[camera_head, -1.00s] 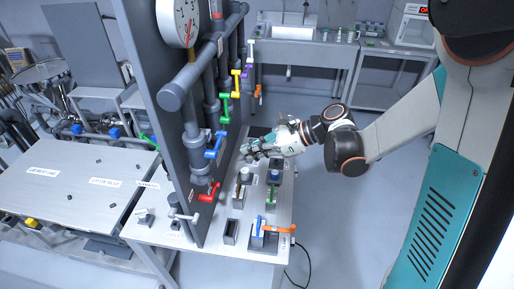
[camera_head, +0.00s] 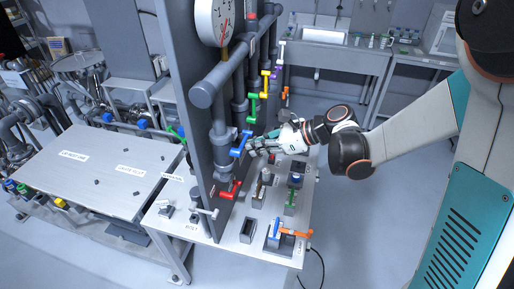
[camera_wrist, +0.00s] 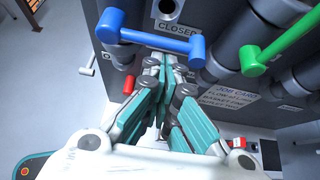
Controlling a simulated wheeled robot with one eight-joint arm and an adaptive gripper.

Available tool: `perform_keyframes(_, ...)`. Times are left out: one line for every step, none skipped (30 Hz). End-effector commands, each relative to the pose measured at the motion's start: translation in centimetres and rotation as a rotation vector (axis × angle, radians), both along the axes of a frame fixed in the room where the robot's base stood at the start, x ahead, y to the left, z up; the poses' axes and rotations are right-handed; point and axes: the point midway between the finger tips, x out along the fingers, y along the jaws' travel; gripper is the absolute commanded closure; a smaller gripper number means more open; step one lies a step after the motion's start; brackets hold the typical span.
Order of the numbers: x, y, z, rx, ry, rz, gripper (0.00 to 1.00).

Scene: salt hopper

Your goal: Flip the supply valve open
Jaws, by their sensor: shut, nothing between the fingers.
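Several coloured valve handles stick out from the grey panel; which one is the supply valve cannot be read here. The blue handle (camera_head: 241,144) is nearest my gripper (camera_head: 257,147) and lies across the top of the wrist view (camera_wrist: 150,38), by a "CLOSED" label (camera_wrist: 178,27). My gripper (camera_wrist: 170,65) is shut and empty, its fingertips just below the blue bar; whether they touch it I cannot tell. A green handle (camera_head: 255,107) is further back and shows at right in the wrist view (camera_wrist: 280,42). A red handle (camera_head: 230,190) is nearer the front.
Yellow (camera_head: 266,83) and white (camera_head: 282,50) handles are further along the panel. A thick grey pipe (camera_head: 232,72) and a gauge (camera_head: 214,20) are above. Open floor lies to the right.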

Motion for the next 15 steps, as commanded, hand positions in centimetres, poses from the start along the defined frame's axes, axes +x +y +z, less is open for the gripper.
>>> perform_keyframes(0.01,-0.01,-0.01,0.000,0.000,0.000,1.00)
perform_keyframes(0.01,-0.01,-0.01,0.000,0.000,0.000,1.00)
perform_keyframes(0.01,-0.01,-0.01,0.000,-0.001,0.001,1.00)
perform_keyframes(0.01,-0.01,0.01,-0.001,-0.002,0.000,1.00)
perform_keyframes(0.02,-0.01,0.01,-0.002,-0.004,0.000,1.00)
perform_keyframes(0.01,-0.02,0.03,-0.003,-0.008,0.000,1.00)
perform_keyframes(0.03,-0.02,0.06,-0.005,-0.013,0.000,1.00)
perform_keyframes(0.03,-0.01,0.09,-0.007,-0.019,0.000,1.00)
perform_keyframes(0.03,-0.02,0.14,-0.010,-0.028,0.001,1.00)
perform_keyframes(0.05,-0.02,0.19,-0.013,-0.035,0.001,1.00)
perform_keyframes(0.06,-0.01,0.23,-0.015,-0.041,0.000,1.00)
perform_keyframes(0.08,-0.02,0.26,-0.018,-0.048,0.001,1.00)
perform_keyframes(0.10,-0.03,0.29,-0.019,-0.052,0.001,1.00)
perform_keyframes(0.10,-0.04,0.31,-0.020,-0.055,0.001,1.00)
perform_keyframes(0.11,-0.04,0.35,-0.022,-0.061,0.001,1.00)
